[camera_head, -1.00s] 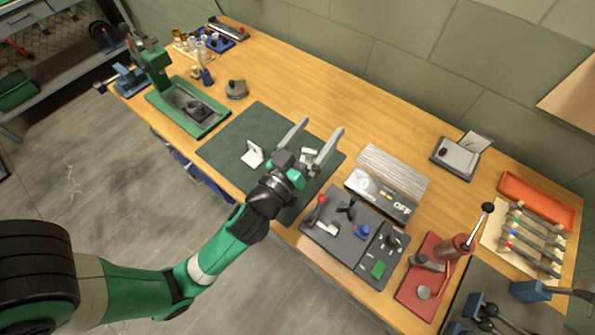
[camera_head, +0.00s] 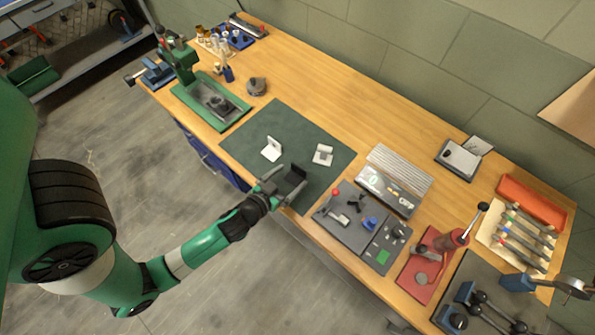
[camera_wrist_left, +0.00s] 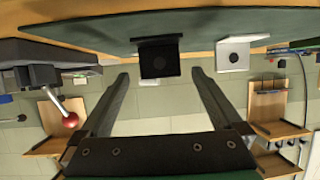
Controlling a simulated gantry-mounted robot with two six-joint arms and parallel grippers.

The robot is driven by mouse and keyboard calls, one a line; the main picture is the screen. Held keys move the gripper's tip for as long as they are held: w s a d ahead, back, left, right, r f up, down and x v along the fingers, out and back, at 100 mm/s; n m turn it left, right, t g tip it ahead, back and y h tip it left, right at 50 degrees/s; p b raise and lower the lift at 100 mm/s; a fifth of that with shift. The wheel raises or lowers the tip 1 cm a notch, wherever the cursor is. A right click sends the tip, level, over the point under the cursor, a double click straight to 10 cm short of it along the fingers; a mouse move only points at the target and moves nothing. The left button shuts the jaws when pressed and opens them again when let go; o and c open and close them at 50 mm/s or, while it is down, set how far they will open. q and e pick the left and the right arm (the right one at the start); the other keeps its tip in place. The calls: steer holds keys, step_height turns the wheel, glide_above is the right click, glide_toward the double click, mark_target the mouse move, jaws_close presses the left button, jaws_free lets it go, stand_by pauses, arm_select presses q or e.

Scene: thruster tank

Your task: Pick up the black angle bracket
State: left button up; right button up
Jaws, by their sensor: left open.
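The black angle bracket (camera_head: 294,174) stands on the dark green mat (camera_head: 252,128), near its front edge in the head view. In the left wrist view the black bracket (camera_wrist_left: 158,63) shows as a dark upright plate with a paler flange, lined up between the fingers, apparently just beyond their tips. My left gripper (camera_head: 283,185) is open and empty beside the bracket, on its near side. Its two fingers (camera_wrist_left: 160,74) are spread wide in the wrist view. The head view foreshortens the fingers, so contact cannot be told. My right gripper is not in view.
A white bracket (camera_head: 271,150) stands left of the black one, and a pale bracket (camera_head: 323,155) lies behind and to the right. A grey control panel (camera_head: 362,226) with a red-knobbed lever is close on the right. The back of the mat is clear.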

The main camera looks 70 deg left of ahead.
mark_target(298, 169)
arm_select(q)
steer(key=shift+w+a, duration=0.25)
steer(key=shift+w, duration=0.05)
steer(key=x, duration=0.4)
steer(key=shift+w+a, duration=0.15)
steer(key=shift+w, duration=0.15)
steer(key=c, duration=1.3)
steer(key=shift+p, duration=0.3)
steer(key=shift+r, duration=0.2)
